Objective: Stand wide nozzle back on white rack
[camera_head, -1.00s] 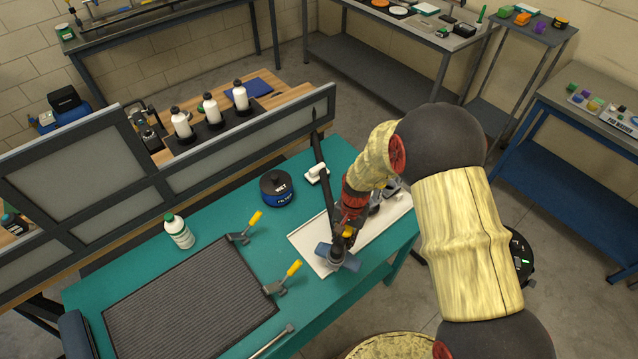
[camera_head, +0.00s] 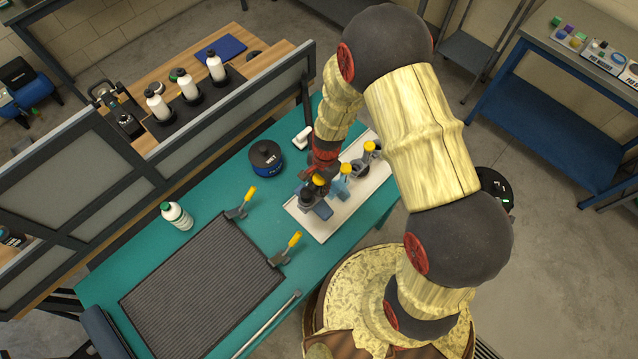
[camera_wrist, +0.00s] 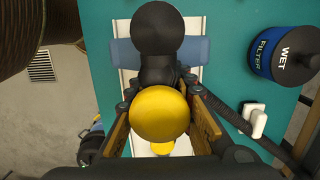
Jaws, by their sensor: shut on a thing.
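The wide nozzle, with a blue cross-bar head (camera_head: 322,208), a dark round neck and a yellow knob (camera_head: 319,180), is at the near left end of the white rack (camera_head: 318,230). My gripper (camera_head: 318,172) is shut on it just below the knob. In the wrist view the yellow knob (camera_wrist: 166,115) sits between my fingers, and the blue head (camera_wrist: 190,50) spans across the white rack (camera_wrist: 128,80). The nozzle looks roughly upright; I cannot tell whether it touches the rack. My arm partly hides the rack's far part.
Two other yellow-knobbed nozzles, one light blue (camera_head: 342,186) and one grey (camera_head: 362,162), stand close by on the rack. A blue-black filter tub (camera_head: 266,158), a white block (camera_head: 302,138) and a green-capped bottle (camera_head: 177,215) are on the teal table (camera_head: 245,190). A dark ribbed mat (camera_head: 200,285) lies in front.

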